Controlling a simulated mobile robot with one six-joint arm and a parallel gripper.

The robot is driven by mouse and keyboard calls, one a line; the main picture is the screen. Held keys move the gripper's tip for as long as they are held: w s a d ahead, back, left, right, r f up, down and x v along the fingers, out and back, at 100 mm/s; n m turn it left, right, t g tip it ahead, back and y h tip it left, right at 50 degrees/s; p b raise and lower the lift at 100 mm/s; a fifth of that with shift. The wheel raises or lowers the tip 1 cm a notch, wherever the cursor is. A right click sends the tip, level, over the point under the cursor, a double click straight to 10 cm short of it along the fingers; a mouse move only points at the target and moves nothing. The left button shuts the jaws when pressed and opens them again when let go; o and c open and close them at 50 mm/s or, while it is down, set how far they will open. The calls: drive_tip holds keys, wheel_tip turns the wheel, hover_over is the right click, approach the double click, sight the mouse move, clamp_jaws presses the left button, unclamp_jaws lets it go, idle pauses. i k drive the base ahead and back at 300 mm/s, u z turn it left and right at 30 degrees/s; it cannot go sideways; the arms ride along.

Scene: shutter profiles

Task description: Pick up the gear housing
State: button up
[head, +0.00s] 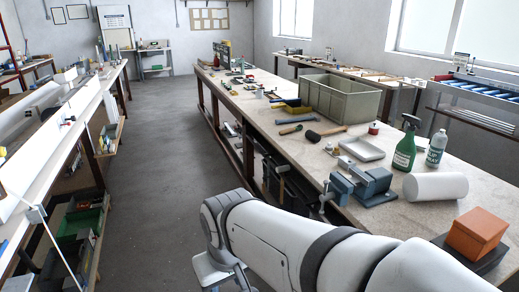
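I cannot pick out a gear housing for certain in the head view. Small parts lie on the far half of the long workbench (412,212), too small to tell apart. My white arm reaches in from the lower right and bends down at its left end, over the floor beside the bench. My gripper's fingers do not show; the lower end of the arm is cut off or hidden at the bottom edge.
The bench holds a grey-green crate (340,103), mallet (326,133), blue-grey vise (362,184), green spray bottle (405,148), clear bottle (437,148), white roll (436,187) and orange box (477,233). A white-topped bench (50,150) stands left. The aisle floor (165,140) between is clear.

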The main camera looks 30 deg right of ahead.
sight(346, 163)
drive_tip(key=u, duration=0.05)
drive_tip(key=i, duration=2.7)
drive_tip(key=z, duration=3.35)
drive_tip(key=i, duration=1)
